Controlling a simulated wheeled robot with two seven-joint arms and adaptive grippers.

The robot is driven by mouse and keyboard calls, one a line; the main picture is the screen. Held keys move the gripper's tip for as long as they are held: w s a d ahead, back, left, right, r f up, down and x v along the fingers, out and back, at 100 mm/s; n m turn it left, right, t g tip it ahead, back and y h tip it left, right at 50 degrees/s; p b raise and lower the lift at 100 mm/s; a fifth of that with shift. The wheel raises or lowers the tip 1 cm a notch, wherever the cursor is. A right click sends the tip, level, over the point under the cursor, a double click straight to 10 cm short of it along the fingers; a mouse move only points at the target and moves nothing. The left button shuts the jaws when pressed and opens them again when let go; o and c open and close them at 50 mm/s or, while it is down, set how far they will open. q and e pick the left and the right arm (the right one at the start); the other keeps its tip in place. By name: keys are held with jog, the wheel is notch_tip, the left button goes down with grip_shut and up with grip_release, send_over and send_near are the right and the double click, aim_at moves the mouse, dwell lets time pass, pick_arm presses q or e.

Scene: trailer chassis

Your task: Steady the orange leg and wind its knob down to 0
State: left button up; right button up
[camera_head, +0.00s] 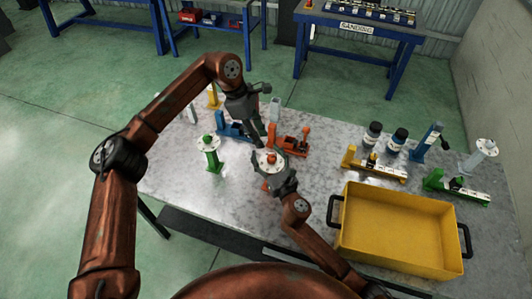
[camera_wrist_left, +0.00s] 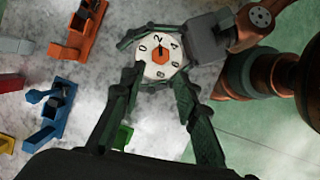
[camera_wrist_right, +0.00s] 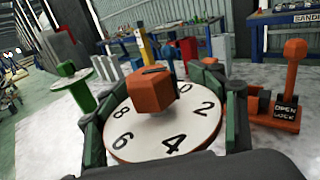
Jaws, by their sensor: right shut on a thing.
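The orange leg stands upright with a white numbered dial (camera_head: 263,155) on top. Its orange knob (camera_wrist_right: 150,92) sits at the dial's centre, and a black mark shows on it. In the left wrist view the knob (camera_wrist_left: 161,56) carries this mark near the 2, but I cannot read it surely. My right gripper (camera_head: 273,172) is shut on the orange leg, its fingers on both sides of the dial. My left gripper (camera_wrist_left: 162,82) is open and empty above the dial, fingers pointing down at it. The leg below the dial is mostly hidden.
An orange base with a lever (camera_head: 292,143) stands just behind the leg. A green leg with a white dial (camera_head: 208,150) stands to the left, a blue part (camera_head: 232,130) behind. A yellow crate (camera_head: 345,205) is at the right, with bottles (camera_head: 372,135) beyond it.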

aim_at(272, 158)
jog(key=c, duration=0.5)
pick_arm(q)
jog(key=shift+o, duration=1.4)
jog(key=shift+s+d+r+m, duration=0.1)
jog(key=shift+d+r+m, duration=0.05)
jog(key=shift+d+m, duration=0.15)
jog(key=shift+o, duration=0.5)
jog(key=d+m+y, duration=0.1)
jog(key=d+r+m+y, duration=0.1)
jog(key=s+d+m+y, duration=0.1)
jog(key=shift+d+r+m, duration=0.2)
jog(key=shift+r+m, duration=0.1)
jog(key=shift+r, duration=0.05)
jog(key=shift+m+t+y, duration=0.3)
jog(key=shift+m+y, duration=0.2)
jog(key=shift+m, duration=0.1)
notch_tip(272, 158, down, 11)
jog(key=shift+d+f, duration=0.15)
jog(key=shift+f, duration=0.05)
pick_arm(e)
jog(key=shift+c, duration=0.2)
pick_arm(q)
jog(key=shift+c, duration=0.7)
jog(key=c, duration=1)
